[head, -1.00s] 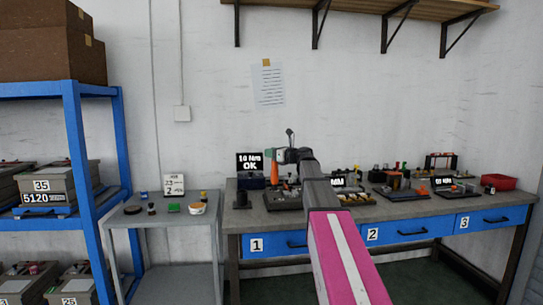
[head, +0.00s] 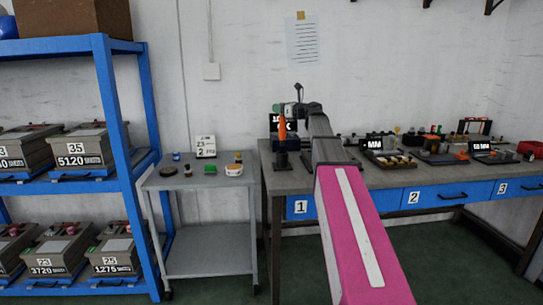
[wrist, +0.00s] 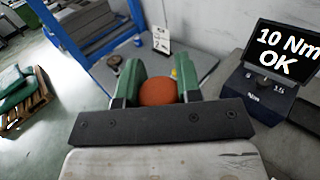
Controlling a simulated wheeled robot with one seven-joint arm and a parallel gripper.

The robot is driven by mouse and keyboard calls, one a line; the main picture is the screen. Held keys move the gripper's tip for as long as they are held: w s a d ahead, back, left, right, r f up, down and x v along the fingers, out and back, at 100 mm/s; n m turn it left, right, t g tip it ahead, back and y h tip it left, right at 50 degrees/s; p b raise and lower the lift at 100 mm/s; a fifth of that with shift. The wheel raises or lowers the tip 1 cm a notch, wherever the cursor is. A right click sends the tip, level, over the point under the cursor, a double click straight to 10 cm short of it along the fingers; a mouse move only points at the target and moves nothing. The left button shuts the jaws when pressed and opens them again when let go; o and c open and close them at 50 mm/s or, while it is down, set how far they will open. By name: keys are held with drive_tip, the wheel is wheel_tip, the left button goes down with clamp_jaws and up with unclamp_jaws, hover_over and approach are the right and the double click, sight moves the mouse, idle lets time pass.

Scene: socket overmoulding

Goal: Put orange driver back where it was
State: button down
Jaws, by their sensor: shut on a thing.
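My gripper (head: 283,110) is shut on the orange driver (head: 282,126) and holds it upright at the left end of the workbench. In the wrist view, the driver's rounded orange top (wrist: 157,92) sits between the two green fingers of my gripper (wrist: 158,78). A small black stand (head: 280,160) is on the bench's left corner. The driver appears directly above it in the head view; whether they touch I cannot tell. The driver's lower end is hidden in the wrist view.
A display reading 10 Nm OK (wrist: 280,58) stands close by, right in the wrist view. A grey trolley (head: 200,180) with small items is left of the workbench (head: 385,187). A blue shelf (head: 118,150) with bins is further left. My arm hides part of the bench.

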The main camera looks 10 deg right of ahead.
sight(280, 129)
wheel_tip(280, 129, down, 10)
drive_tip(key=shift+r, duration=0.2)
idle(0.3)
drive_tip(key=shift+f, duration=0.15)
drive_tip(key=c, duration=0.8)
unclamp_jaws()
drive_tip(key=shift+s+d, duration=0.1)
drive_tip(key=shift+s, duration=0.05)
drive_tip(key=v, duration=1.1)
drive_tip(key=shift+s+d, duration=0.25)
